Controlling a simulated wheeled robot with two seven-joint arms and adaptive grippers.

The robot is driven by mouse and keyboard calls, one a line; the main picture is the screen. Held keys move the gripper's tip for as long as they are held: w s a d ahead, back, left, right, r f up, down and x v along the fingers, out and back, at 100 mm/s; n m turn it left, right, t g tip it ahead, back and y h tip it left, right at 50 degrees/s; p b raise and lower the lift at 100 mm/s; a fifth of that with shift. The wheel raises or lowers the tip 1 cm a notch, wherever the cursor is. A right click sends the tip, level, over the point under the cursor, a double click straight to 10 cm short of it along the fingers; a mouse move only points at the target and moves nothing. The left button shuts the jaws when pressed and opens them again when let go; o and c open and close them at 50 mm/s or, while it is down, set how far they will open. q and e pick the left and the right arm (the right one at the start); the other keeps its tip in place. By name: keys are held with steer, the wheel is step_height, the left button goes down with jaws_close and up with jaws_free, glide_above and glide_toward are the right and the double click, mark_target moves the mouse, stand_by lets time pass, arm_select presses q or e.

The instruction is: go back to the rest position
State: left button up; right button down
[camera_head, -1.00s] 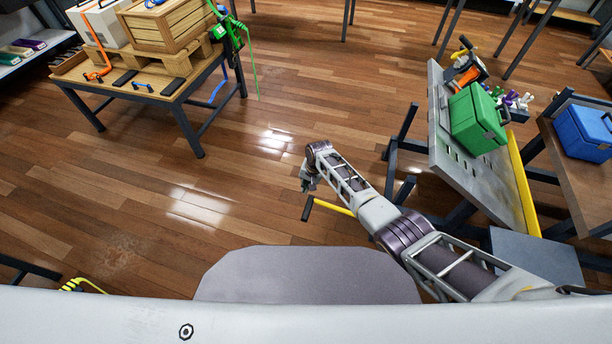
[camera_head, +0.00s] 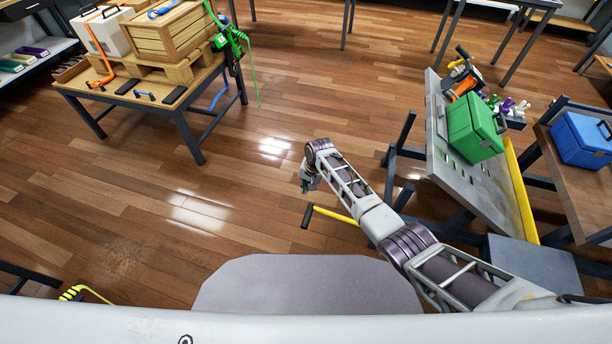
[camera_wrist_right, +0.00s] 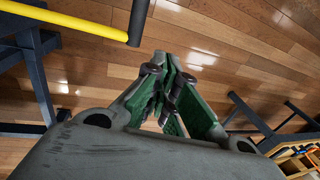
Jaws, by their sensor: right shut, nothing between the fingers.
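My right arm comes in from the lower right in the head view, bent at the elbow, and its gripper (camera_head: 307,184) hangs over the wooden floor. In the right wrist view the fingers of that gripper (camera_wrist_right: 168,88) have green pads and are closed together with nothing between them. The gripper is clear of every table and object. My left gripper is in neither current view.
A table (camera_head: 183,103) with a wooden crate (camera_head: 172,35) stands at upper left. A tilted grey panel (camera_head: 490,190) holds a green case (camera_head: 473,128) at right, beside a blue case (camera_head: 580,139). A yellow bar (camera_head: 336,215) is near my arm. The middle floor is clear.

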steer(key=s+d+f+n, duration=0.1)
steer(key=s+d+f, duration=0.4)
steer(key=s+f, duration=0.3)
steer(key=s+d+f+h, duration=0.1)
steer(key=s+d+f, duration=0.45)
steer(key=f, duration=0.35)
steer(key=s+d+f+n, duration=0.1)
steer(key=s+d+f, duration=0.5)
steer(key=f, duration=0.3)
arm_select(q)
steer(key=shift+s+r+p, duration=0.5)
steer(key=shift+s+p, duration=0.25)
steer(key=shift+s, duration=0.1)
arm_select(e)
steer(key=s+d+f+n, duration=0.1)
steer(key=s+d+f, duration=0.2)
steer(key=s, duration=0.7)
steer(key=s+d+f+n+h, duration=0.1)
steer(key=s+d+f, duration=0.2)
steer(key=s+d, duration=0.5)
steer(key=s+d+f+n+h, duration=0.1)
steer(key=s+d+f, duration=0.3)
steer(key=s, duration=1)
steer(key=shift+s+d+n+t, duration=0.15)
steer(key=shift+d+n+t, duration=0.2)
steer(key=shift+d, duration=0.7)
steer(key=shift+s, duration=0.1)
